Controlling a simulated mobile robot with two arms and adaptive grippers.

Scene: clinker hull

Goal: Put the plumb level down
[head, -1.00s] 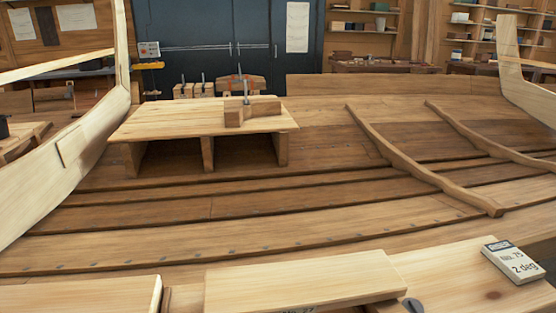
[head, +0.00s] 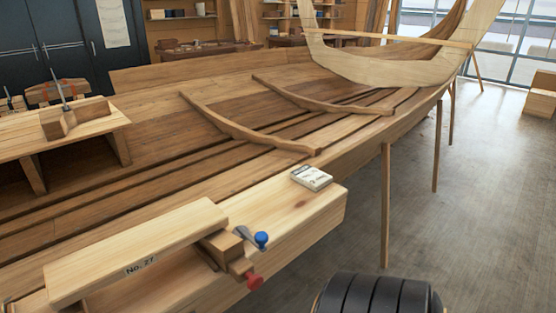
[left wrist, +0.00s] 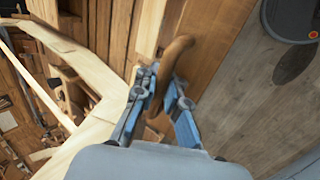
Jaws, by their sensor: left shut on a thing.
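In the left wrist view my left gripper (left wrist: 162,84), with blue fingers, is shut on a brown curved wooden piece (left wrist: 179,48). Neither gripper shows in the head view, and my right gripper is in no view.
In the head view a pale plank marked No. 27 (head: 140,255) lies at the front. Beside it are blue-handled (head: 261,239) and red-handled (head: 254,281) items. A white labelled block (head: 312,178) sits on the pale beam (head: 285,210).

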